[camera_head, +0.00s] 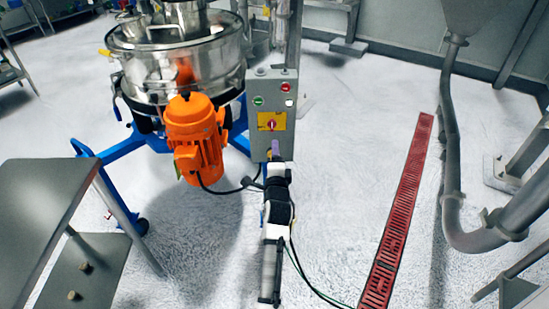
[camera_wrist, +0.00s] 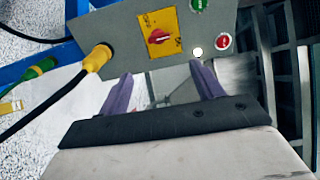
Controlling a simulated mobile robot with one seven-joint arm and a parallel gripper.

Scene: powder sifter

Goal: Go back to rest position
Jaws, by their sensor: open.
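My arm reaches up the middle of the head view, and my gripper (camera_head: 275,146) is in front of the lower edge of the grey control box (camera_head: 260,143). In the wrist view my gripper (camera_wrist: 160,85) shows two purple fingers spread apart with nothing between them. The control box (camera_wrist: 120,37) is just beyond the fingertips there. It bears a red switch on a yellow plate (camera_wrist: 158,36), a green button (camera_wrist: 199,5), a red button (camera_wrist: 223,41) and a white lamp (camera_wrist: 197,52). Whether a fingertip touches the box I cannot tell.
The steel sifter (camera_head: 180,65) with its orange motor (camera_head: 195,135) stands on a blue frame (camera_head: 118,150) left of the box. A grey table (camera_head: 45,195) is at the left. A red floor grate (camera_head: 400,210) and grey pipes (camera_head: 451,150) are at the right.

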